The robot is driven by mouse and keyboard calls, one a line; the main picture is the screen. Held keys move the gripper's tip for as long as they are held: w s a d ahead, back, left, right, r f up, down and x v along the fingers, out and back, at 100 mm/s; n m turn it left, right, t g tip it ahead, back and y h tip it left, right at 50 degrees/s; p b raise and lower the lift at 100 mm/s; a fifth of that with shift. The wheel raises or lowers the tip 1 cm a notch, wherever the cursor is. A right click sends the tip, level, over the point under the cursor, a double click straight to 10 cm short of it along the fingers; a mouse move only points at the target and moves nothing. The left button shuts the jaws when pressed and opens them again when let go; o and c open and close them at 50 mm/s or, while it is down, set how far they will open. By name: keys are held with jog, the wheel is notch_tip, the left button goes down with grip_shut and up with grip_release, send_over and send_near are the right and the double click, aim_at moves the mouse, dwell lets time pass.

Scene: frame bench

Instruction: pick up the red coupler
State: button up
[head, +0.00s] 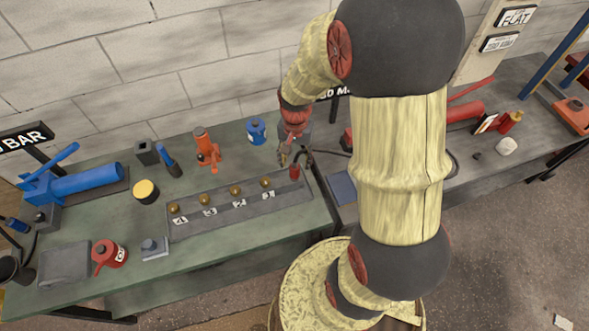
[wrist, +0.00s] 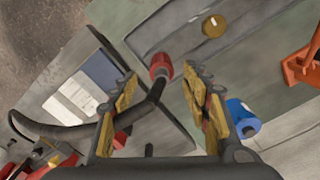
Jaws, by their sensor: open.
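The red coupler (wrist: 161,66) is a small red cylinder on the end of a black hose (wrist: 60,131). In the head view the coupler (head: 295,172) is at the right end of a grey block (head: 225,221) with brass knobs and numbered labels. My gripper (head: 291,154) is open just above it. In the wrist view the coupler shows between the two fingertips of my gripper (wrist: 160,74), with a gap on each side. I cannot tell how far beyond the tips it lies.
A blue cylinder (head: 256,130) and an orange jack (head: 206,148) stand behind the block on the green bench. A second grey bench with red tools (head: 463,112) is at right.

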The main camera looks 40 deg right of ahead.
aim_at(295, 169)
jog(key=shift+a+f+b, duration=0.1)
jog(key=shift+f+b, duration=0.65)
jog(key=shift+f, duration=2.05)
jog(key=shift+c, duration=1.4)
grip_shut()
